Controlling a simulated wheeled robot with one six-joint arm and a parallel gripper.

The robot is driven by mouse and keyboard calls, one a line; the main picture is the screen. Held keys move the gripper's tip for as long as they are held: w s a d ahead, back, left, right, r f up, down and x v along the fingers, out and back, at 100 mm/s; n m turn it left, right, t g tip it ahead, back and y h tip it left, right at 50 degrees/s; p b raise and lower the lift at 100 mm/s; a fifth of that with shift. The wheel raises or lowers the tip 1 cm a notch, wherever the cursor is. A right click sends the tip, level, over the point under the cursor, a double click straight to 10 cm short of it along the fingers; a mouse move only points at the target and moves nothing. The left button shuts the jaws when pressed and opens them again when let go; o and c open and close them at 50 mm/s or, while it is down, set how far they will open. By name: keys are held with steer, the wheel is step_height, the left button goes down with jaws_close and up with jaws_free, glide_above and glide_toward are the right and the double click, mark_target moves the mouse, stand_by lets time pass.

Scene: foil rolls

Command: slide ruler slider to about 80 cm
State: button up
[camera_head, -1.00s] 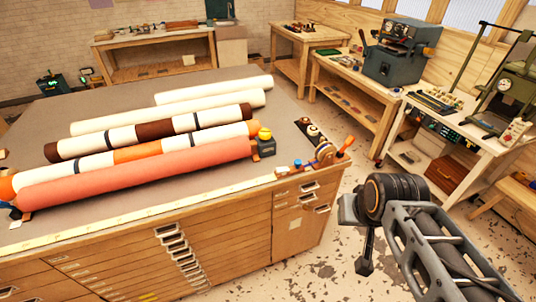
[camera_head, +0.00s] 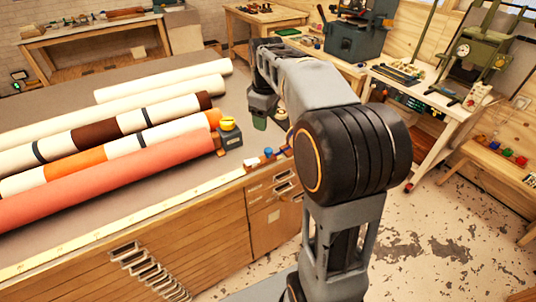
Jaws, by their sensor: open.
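A pale ruler strip (camera_head: 130,222) with small marks runs along the front edge of the large table, rising to the right. Small red and blue pieces (camera_head: 267,154) sit near its right end; I cannot tell for sure which piece is the slider. My gripper (camera_head: 261,121) points down over the table's right part, behind these pieces and apart from the ruler. It is open, with no held object visible; its fingertips are small and unclear. My arm hides the table's right corner.
A coral roll (camera_head: 105,178) and several white, orange and brown banded rolls lie behind the ruler. A dark block with a yellow top (camera_head: 229,132) stands at the coral roll's right end. Drawers (camera_head: 150,270) are below the ruler. Workbenches stand behind and right.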

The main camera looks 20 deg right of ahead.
mark_target(268, 149)
steer(key=w+d+f, duration=0.1)
steer(key=f, duration=0.4)
steer(key=w+d+f+n, duration=0.1)
steer(key=w+f, duration=0.1)
steer(key=f, duration=0.4)
steer(key=w+d+f+n+g, duration=0.1)
steer(key=f, duration=0.5)
steer(key=shift+w+b, duration=0.15)
steer(key=shift+b, duration=0.2)
steer(key=shift+c, duration=0.4)
jaws_close()
